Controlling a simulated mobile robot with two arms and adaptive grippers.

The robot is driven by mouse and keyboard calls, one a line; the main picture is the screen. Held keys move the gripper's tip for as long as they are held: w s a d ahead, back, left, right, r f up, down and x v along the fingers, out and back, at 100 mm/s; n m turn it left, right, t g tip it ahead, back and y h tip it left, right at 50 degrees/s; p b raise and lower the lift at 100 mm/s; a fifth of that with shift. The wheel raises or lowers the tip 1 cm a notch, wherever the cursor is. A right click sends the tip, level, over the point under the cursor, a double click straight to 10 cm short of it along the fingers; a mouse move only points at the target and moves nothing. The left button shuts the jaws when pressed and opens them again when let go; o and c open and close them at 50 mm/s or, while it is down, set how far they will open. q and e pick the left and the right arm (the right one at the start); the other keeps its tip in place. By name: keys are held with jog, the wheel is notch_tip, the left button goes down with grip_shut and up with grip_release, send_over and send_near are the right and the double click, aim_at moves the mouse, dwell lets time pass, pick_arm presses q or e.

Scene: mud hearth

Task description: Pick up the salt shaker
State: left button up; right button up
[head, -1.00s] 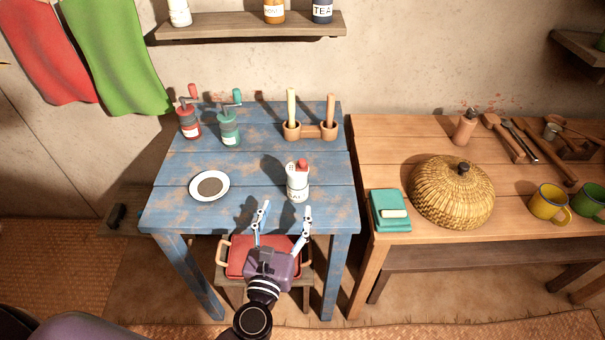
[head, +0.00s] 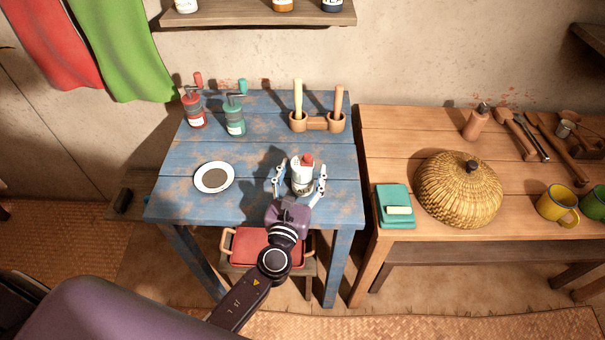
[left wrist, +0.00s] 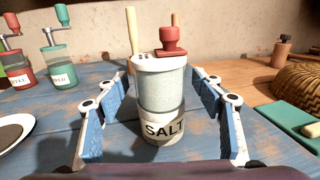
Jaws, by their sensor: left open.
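The salt shaker (head: 302,177) stands upright near the front right of the blue table (head: 240,205). It has a white top, a red knob and a white band. In the left wrist view the shaker (left wrist: 162,100) reads "SALT" and stands between the two finger pads. My left gripper (head: 300,180) is open, with one finger on each side of the shaker. In the left wrist view a gap shows between the shaker and each finger of the gripper (left wrist: 160,118). The shaker's lower front is partly hidden by the gripper body in the head view. My right gripper is not in view.
A plate (head: 214,177) lies left of the shaker. A red grinder (head: 195,112) and a green grinder (head: 235,122) stand behind. A wooden table with a woven dome (head: 458,190) adjoins on the right.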

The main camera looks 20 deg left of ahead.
pick_arm(q)
jog(key=shift+s, duration=0.1)
jog(key=shift+c, duration=0.3)
jog(key=c, duration=1.3)
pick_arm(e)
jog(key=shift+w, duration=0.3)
pick_arm(q)
jog(key=shift+r, duration=0.1)
